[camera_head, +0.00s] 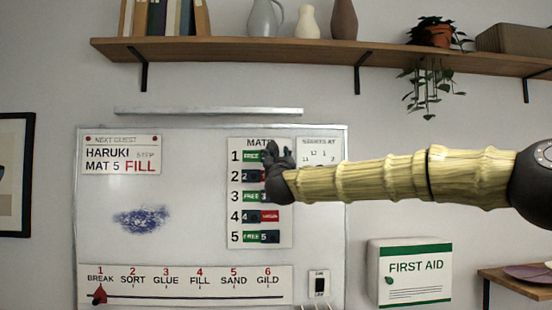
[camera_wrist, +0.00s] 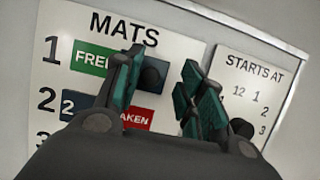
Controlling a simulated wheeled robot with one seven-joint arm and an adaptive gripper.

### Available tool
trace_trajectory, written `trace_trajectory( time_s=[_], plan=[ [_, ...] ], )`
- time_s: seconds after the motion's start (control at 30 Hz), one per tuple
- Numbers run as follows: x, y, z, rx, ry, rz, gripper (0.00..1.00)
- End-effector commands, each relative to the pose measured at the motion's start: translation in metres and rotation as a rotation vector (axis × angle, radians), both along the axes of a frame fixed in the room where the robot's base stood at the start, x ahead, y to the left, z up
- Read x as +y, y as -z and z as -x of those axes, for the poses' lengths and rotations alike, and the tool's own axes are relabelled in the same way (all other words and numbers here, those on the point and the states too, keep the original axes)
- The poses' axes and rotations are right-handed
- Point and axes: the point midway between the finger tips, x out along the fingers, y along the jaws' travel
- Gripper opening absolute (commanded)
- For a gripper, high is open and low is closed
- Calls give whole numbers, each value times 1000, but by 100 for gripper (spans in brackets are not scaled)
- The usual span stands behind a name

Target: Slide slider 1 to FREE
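The MATS board (camera_head: 242,147) hangs on the whiteboard and also shows in the wrist view (camera_wrist: 70,20). In its row 1, a green FREE label (camera_wrist: 92,58) shows on the left, and the dark knob of slider 1 (camera_wrist: 153,74) sits to its right. My gripper (camera_head: 279,152) is in front of the right part of rows 1 to 3. In the wrist view my gripper (camera_wrist: 163,80) has its teal-padded fingers apart. The knob appears between them, close beside the left finger; I cannot tell whether they touch. In the head view my gripper hides the knob.
Row 2 (camera_wrist: 75,104) shows a dark blue part and a red TAKEN label. The STARTS AT sheet (camera_head: 318,151) is close on the right. A shelf (camera_head: 230,50) with books and vases runs above. A FIRST AID box (camera_head: 410,272) hangs below my arm.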

Motion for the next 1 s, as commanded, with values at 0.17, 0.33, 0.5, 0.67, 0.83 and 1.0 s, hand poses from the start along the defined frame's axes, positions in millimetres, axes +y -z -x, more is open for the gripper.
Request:
trace_trajectory(
  time_s=[0.17,0.33,0.5,0.67,0.83,1.0],
  plan=[
    [2,0,0,0,-3,1,39],
    [1,3,8,0,-2,1,39],
    [0,12,29,0,-2,0,39],
    [0,23,55,1,-2,0,39],
    [-1,34,81,2,-1,-1,39],
    [-2,42,100,0,0,-1,39]
  ],
)
